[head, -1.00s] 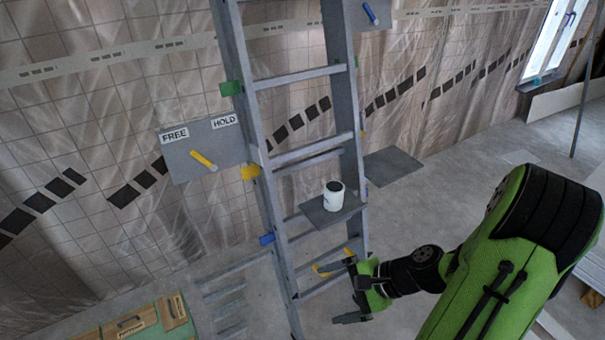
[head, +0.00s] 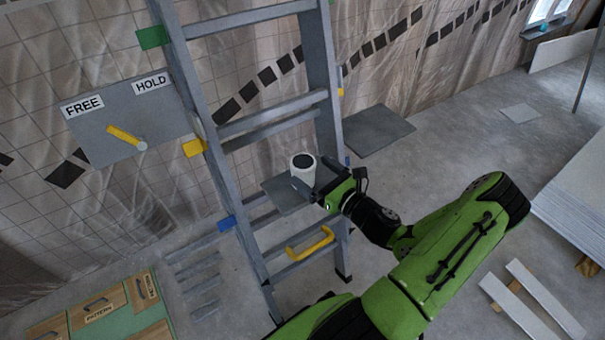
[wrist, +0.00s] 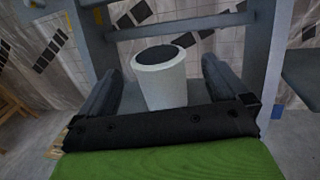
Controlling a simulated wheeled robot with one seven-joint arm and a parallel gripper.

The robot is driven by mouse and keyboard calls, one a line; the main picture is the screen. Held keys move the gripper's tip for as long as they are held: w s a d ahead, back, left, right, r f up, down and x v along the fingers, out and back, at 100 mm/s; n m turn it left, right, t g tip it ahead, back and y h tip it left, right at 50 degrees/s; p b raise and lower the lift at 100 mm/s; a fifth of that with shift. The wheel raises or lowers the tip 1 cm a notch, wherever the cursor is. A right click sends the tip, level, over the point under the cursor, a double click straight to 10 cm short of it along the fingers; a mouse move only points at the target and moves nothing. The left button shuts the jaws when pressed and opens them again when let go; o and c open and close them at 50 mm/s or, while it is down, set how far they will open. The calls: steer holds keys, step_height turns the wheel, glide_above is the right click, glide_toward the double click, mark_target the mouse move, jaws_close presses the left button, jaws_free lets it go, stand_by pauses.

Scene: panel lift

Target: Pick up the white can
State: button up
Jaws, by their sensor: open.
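The white can (head: 302,169) has a dark top and stands upright on a small grey shelf (head: 285,197) fixed at the ladder. My gripper (head: 325,183) is at the shelf, on the can's near right side. In the wrist view the can (wrist: 161,82) stands between the two open dark fingers of my gripper (wrist: 163,84), with a gap seen on each side. The can's lower edge is partly hidden behind the gripper's dark body.
The grey ladder (head: 184,75) frames the shelf, with a rung (head: 268,122) above and a yellow handle (head: 310,245) below. A grey panel (head: 130,120) with FREE and HOLD labels and a yellow lever (head: 126,137) is at left. Open floor (head: 450,130) lies to the right.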

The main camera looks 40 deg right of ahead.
mark_target(299, 158)
steer(key=w, duration=0.2)
steer(key=w+b, duration=0.1)
steer(key=w, duration=0.3)
steer(key=shift+a+r, duration=0.2)
steer(key=shift+a, duration=0.2)
steer(key=c, duration=1.1)
steer(key=shift+c, duration=0.5)
steer(key=shift+r, duration=0.15)
